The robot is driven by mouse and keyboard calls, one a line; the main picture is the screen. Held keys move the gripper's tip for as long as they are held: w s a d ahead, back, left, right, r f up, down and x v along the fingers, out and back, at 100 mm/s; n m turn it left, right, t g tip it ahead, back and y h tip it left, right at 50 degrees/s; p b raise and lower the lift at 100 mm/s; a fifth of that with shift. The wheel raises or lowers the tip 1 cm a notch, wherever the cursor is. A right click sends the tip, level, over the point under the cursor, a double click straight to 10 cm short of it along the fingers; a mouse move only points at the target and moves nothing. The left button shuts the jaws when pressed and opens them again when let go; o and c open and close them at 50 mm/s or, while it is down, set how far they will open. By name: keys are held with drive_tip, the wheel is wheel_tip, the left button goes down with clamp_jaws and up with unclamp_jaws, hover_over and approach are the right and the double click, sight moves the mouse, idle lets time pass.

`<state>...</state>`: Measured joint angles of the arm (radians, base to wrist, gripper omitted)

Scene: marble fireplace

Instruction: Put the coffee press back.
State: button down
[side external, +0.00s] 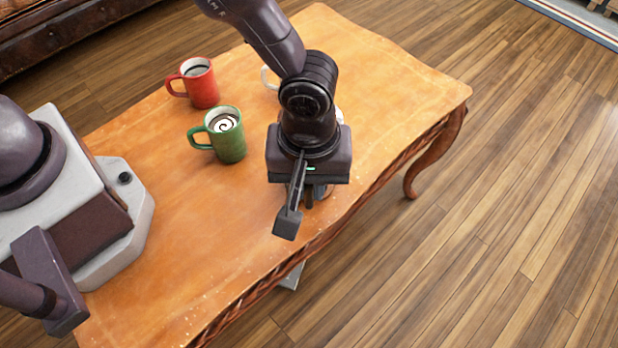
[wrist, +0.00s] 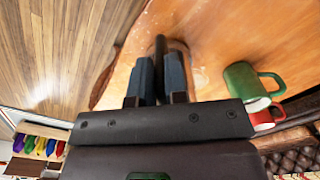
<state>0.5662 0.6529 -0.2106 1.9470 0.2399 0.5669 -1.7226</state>
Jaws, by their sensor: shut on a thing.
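My gripper (side external: 309,192) is over the front edge of the orange wooden table (side external: 180,240), its fingertips mostly hidden behind its own body in the side view. In the wrist view my gripper (wrist: 160,75) is shut on a narrow dark upright part (wrist: 161,50) between its two fingers. This looks like the coffee press's handle, but the press's body is hidden and cannot be clearly made out. I cannot tell whether it touches the table.
A green mug (side external: 229,145) with a swirl-topped drink stands left of my gripper, a red mug (side external: 203,88) behind it. A white mug (side external: 265,78) is mostly hidden behind my arm. The table's far right is clear; its front edge is close to my gripper.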

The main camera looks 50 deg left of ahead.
drive_tip(key=shift+f, duration=0.3)
drive_tip(key=c, duration=1.1)
unclamp_jaws()
drive_tip(key=shift+f, duration=0.1)
drive_tip(key=shift+c, duration=0.2)
wheel_tip(320, 180, up, 12)
drive_tip(key=a+r+m+t, duration=0.2)
drive_tip(key=a+r+m, duration=0.2)
drive_tip(key=a+r, duration=0.75)
drive_tip(key=s+a+r+m+t, duration=0.1)
drive_tip(key=s+a+m, duration=0.1)
drive_tip(key=s+a, duration=0.2)
drive_tip(key=s+a+r+m+t, duration=0.1)
drive_tip(key=s+a+m+t, duration=0.1)
drive_tip(key=a, duration=0.8)
drive_tip(key=s+m, duration=0.1)
drive_tip(key=s, duration=0.1)
drive_tip(key=shift+s+a+t, duration=0.15)
drive_tip(key=shift+s+t, duration=0.15)
